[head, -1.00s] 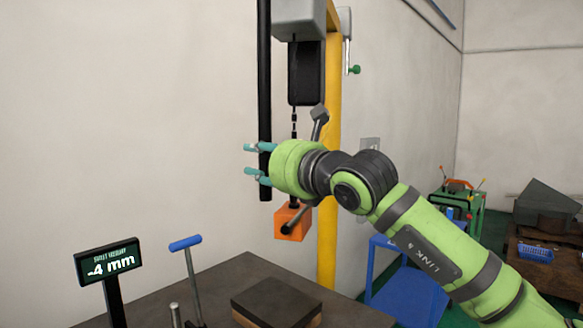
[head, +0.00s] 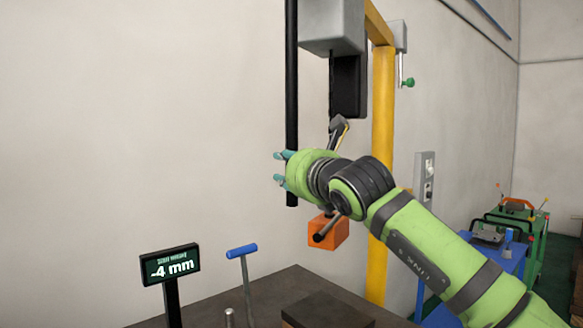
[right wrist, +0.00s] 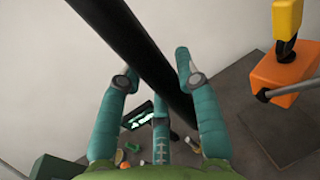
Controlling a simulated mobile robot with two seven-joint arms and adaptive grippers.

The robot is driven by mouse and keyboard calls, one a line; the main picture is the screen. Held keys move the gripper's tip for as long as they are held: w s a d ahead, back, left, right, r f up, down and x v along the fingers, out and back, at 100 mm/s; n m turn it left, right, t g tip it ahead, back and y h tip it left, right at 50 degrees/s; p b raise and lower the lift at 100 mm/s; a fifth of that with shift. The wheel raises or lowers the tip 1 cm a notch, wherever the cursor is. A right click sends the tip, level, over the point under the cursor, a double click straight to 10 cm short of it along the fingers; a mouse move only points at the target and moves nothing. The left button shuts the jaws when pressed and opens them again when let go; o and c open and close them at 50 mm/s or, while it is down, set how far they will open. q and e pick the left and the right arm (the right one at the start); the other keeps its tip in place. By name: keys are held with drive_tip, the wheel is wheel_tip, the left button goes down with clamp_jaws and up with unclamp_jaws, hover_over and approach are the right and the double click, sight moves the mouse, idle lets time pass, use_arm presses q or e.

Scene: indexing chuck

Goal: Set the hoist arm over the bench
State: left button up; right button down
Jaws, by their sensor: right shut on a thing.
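The hoist has a yellow post (head: 382,130), a yellow top beam and a grey housing (head: 332,25). A long black bar (head: 291,90) hangs upright beside the housing. An orange block (head: 335,236) hangs below, partly behind my right arm, and shows in the right wrist view (right wrist: 282,72) under a yellow piece. My right gripper (head: 282,168) is shut on the black bar near its lower end. In the right wrist view the bar (right wrist: 138,48) runs between its fingers. The bench (head: 262,292) lies below. My left gripper is out of view.
On the bench stand a display reading -4 mm (head: 171,265), a blue-handled T-bar (head: 243,251) and a dark block (head: 325,312). A green cart (head: 520,225) and a blue stand are at the right. The wall behind is plain.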

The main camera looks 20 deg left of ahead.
drive_tip(key=shift+s+r, duration=0.2)
drive_tip(key=shift+r, duration=0.25)
drive_tip(key=c, duration=0.9)
unclamp_jaws()
drive_tip(key=shift+w+a, duration=0.1)
drive_tip(key=shift+a, duration=0.05)
drive_tip(key=shift+o, duration=0.3)
drive_tip(key=shift+w+a+f, duration=0.25)
drive_tip(key=shift+a+f, duration=0.15)
drive_tip(key=shift+a, duration=0.15)
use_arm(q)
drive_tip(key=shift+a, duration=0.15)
use_arm(e)
drive_tip(key=v, duration=1.2)
